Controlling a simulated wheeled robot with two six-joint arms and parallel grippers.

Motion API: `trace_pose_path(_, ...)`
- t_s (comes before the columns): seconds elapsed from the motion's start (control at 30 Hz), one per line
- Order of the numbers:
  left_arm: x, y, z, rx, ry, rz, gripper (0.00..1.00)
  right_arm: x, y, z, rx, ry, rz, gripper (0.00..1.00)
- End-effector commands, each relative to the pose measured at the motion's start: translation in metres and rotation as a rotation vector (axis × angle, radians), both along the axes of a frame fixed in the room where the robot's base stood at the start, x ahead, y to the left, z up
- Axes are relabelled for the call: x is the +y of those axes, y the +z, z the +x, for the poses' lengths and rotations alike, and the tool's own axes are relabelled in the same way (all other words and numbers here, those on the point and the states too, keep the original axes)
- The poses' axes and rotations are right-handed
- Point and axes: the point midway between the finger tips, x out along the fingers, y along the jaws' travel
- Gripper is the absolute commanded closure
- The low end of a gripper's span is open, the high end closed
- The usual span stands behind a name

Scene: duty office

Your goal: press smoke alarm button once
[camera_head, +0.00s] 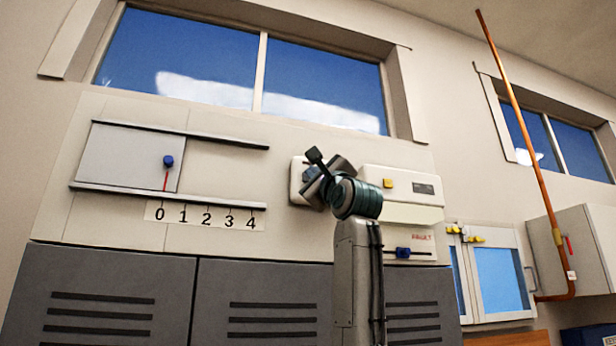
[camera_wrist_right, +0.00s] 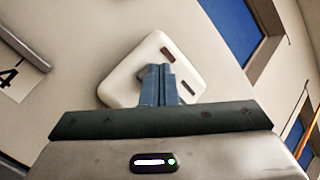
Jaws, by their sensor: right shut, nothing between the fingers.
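A white rounded box, which looks like the smoke alarm (camera_head: 296,181), is mounted on the wall panel near the middle of the head view. It also shows in the right wrist view (camera_wrist_right: 122,86), with a dark slot near its upper edge. My right gripper (camera_head: 313,174) is in front of this box, and its arm hides the box's right part. In the right wrist view the shut, empty fingers (camera_wrist_right: 157,70) overlap the middle of the box. No button shows clearly; the fingers may hide it. I cannot tell whether they touch the box. My left gripper is out of view.
Right of my arm is a white unit with a yellow button (camera_head: 388,183) and a blue slider (camera_head: 403,252) below the word FAULT. At left, a sliding panel (camera_head: 125,150) has a blue knob above a 0–4 scale (camera_head: 205,216). Grey cabinets (camera_head: 100,300) stand below.

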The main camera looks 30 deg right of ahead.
Motion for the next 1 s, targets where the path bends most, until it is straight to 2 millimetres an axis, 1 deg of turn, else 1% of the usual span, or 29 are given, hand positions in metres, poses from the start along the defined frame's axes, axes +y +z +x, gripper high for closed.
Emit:
trace_pose_path(0.37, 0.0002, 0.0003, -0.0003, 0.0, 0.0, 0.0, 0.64, -0.0003, 0.0, 0.0006, 0.0, 0.0, 0.0, 1.0)
trace_pose_path(1.0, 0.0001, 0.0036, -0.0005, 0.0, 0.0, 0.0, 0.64, -0.002, 0.0002, 0.0079, 0.0, 0.0, 0.0, 1.0)
